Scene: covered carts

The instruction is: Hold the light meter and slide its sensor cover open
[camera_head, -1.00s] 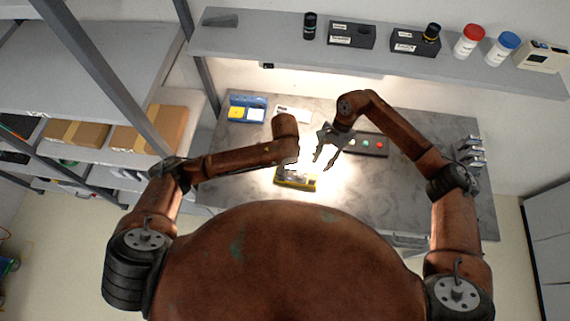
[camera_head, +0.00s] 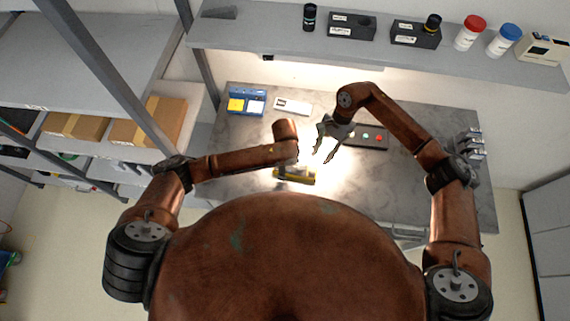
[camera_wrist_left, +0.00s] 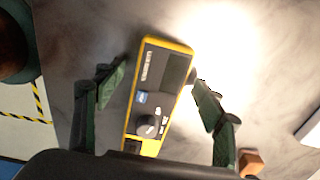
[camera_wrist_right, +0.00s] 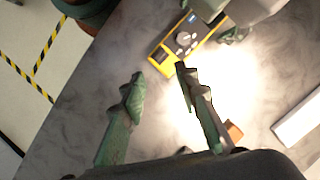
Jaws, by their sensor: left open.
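The light meter is a yellow-edged dark device with a grey screen and a round dial. It lies on the grey table in the head view (camera_head: 297,175), the left wrist view (camera_wrist_left: 157,95) and the right wrist view (camera_wrist_right: 184,40). My left gripper (camera_wrist_left: 155,85) is open, with one finger on each side of the meter and a gap at the left finger. In the head view my left forearm hides most of this gripper. My right gripper (camera_wrist_right: 158,80) is open and empty above the table, beside the meter. It shows in the head view (camera_head: 322,158). I cannot make out the sensor cover.
A dark box with coloured buttons (camera_head: 368,137) lies behind my right gripper. A blue bin (camera_head: 246,101) and a white item (camera_head: 293,106) sit at the table's back. A small orange block (camera_wrist_left: 250,162) is near the meter. A shelf (camera_head: 285,45) runs above.

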